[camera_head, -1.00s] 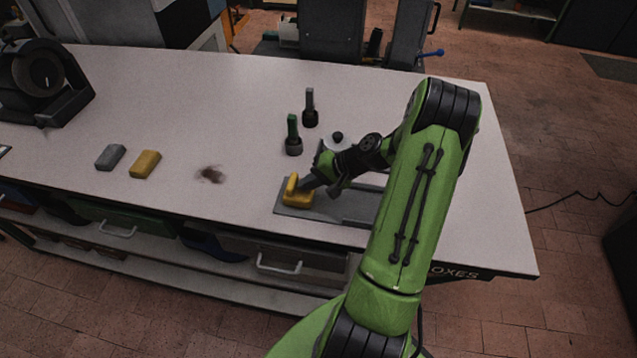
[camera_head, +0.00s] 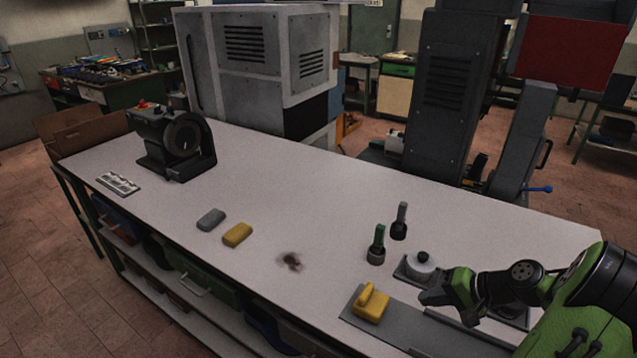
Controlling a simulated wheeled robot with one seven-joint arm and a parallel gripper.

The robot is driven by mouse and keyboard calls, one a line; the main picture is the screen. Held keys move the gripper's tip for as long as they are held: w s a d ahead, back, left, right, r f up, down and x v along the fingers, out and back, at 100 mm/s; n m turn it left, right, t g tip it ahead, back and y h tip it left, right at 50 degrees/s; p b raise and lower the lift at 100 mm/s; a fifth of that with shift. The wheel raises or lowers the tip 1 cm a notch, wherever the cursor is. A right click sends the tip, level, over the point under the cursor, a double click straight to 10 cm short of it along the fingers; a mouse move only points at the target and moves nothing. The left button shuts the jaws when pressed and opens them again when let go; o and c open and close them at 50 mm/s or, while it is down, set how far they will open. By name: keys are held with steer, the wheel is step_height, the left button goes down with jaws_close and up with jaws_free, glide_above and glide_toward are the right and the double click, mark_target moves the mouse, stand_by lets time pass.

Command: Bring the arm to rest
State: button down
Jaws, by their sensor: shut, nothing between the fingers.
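My gripper (camera_head: 436,297) is at the lower right of the head view, above the grey plate on the white workbench (camera_head: 330,210). Its fingers look shut and hold nothing. My green arm reaches in from the right edge. A yellow block with a raised grip (camera_head: 371,304) sits on the left end of the grey plate (camera_head: 395,331), to the left of my gripper and apart from it. Part of the plate is hidden behind my arm.
Two dark upright tools, one green-handled (camera_head: 377,246) and one grey-handled (camera_head: 400,222), stand farther back.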

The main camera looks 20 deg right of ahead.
steer(key=s+a+r+n+g+h, duration=0.1)
steer(key=a+r+n+g+h, duration=0.15)
steer(key=a+r, duration=0.45)
steer(key=a+r+n+g+h, duration=0.1)
steer(key=a+r+n+g, duration=0.2)
steer(key=a, duration=0.8)
steer(key=s+a+r+n+t+h, duration=0.1)
steer(key=s+a+r+n+t, duration=0.1)
steer(key=s, duration=0.4)
steer(key=s+a+r+n+t+h, duration=0.1)
steer(key=s+a+r+n, duration=0.2)
steer(key=s, duration=0.4)
steer(key=shift+a+t, duration=0.35)
steer(key=shift+a, duration=0.4)
